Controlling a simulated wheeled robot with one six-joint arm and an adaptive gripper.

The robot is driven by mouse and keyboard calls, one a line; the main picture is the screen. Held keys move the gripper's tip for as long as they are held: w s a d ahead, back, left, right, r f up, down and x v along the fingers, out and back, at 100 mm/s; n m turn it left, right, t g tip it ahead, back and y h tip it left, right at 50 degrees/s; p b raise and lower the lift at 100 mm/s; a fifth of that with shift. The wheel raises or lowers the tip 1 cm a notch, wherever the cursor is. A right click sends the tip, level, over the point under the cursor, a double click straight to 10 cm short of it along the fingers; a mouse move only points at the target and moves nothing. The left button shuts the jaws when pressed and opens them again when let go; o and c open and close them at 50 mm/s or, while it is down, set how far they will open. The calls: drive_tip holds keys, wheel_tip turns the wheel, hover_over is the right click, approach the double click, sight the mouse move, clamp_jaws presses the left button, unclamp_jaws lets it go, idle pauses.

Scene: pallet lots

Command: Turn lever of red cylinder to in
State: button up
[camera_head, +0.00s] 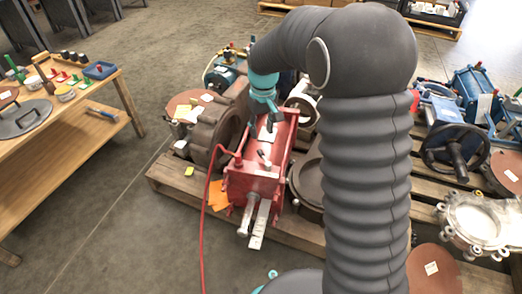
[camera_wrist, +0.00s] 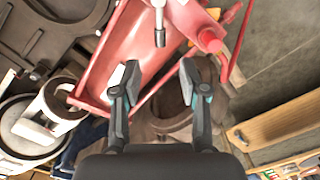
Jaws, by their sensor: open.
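The red cylinder (camera_head: 240,183) is a long red box-shaped body lying on a wooden pallet, with a silver rod (camera_head: 245,218) out of its near end. Its red body also fills the upper middle of the wrist view (camera_wrist: 135,48). A small metal lever (camera_head: 264,159) shows on its top; in the wrist view a lever with a pale shank and dark tip (camera_wrist: 160,38) lies ahead of my fingers, apart from them. My gripper (camera_wrist: 158,78) is open and empty. In the head view my gripper (camera_head: 268,112) is over the cylinder's far part.
A red hose (camera_head: 204,215) runs from the cylinder down to the floor. A large brown flanged part (camera_head: 210,128) stands close left. A wooden workbench (camera_head: 85,117) is further left, with open floor between. Blue machinery with a black handwheel (camera_head: 455,152) is at right.

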sight(261, 152)
wheel_tip(261, 152, down, 9)
drive_tip(key=shift+a+f+b, duration=0.1)
drive_tip(key=shift+f+b, duration=0.1)
drive_tip(key=shift+b, duration=0.35)
clamp_jaws()
